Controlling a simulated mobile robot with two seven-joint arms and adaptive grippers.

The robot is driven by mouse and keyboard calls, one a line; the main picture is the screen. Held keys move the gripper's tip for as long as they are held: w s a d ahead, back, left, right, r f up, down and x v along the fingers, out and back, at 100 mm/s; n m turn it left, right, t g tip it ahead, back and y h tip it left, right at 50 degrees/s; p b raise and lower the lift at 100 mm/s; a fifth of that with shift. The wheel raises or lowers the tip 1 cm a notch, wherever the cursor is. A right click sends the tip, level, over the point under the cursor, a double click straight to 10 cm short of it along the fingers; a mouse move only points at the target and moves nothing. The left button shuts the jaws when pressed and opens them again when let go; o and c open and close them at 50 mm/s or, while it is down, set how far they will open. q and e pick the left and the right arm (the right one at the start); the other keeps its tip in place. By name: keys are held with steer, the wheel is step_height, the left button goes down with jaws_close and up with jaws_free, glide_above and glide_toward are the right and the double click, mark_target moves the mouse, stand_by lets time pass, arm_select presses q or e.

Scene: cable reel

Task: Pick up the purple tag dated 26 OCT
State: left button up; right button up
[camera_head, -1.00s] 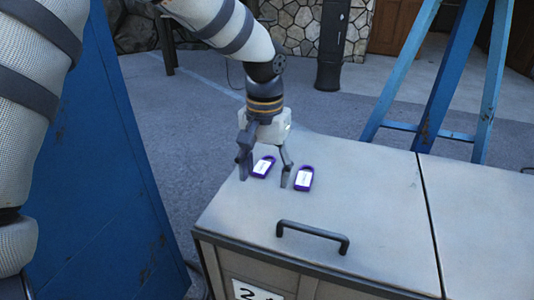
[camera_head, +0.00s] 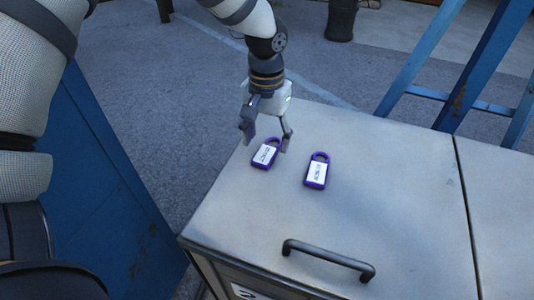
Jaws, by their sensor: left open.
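Two purple tags with white labels lie flat on the light grey cabinet top (camera_head: 235,215). The left tag (camera_head: 265,155) is tilted, and the right tag (camera_head: 316,172) stands a little apart from it. Each label has small dark lettering that is too small for me to read, so I cannot tell which is dated 26 OCT. My left gripper (camera_head: 266,144) is open and points down, its fingers around the upper part of the left tag in the picture. I cannot tell its height above the tag. My right gripper is not in view.
A dark handle (camera_head: 328,258) stands up from the cabinet top near its front edge. A blue panel (camera_head: 95,190) is at the left, and blue slanted legs (camera_head: 480,75) stand behind the cabinet at the right. The top right of the tags is clear.

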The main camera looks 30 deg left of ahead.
mark_target(266, 152)
arm_select(q)
step_height(266, 152, down, 4)
steer(key=shift+a+r, duration=0.1)
steer(key=shift+a, duration=0.05)
steer(key=shift+w, duration=0.1)
steer(key=c, duration=1.2)
steer(key=shift+c, duration=0.2)
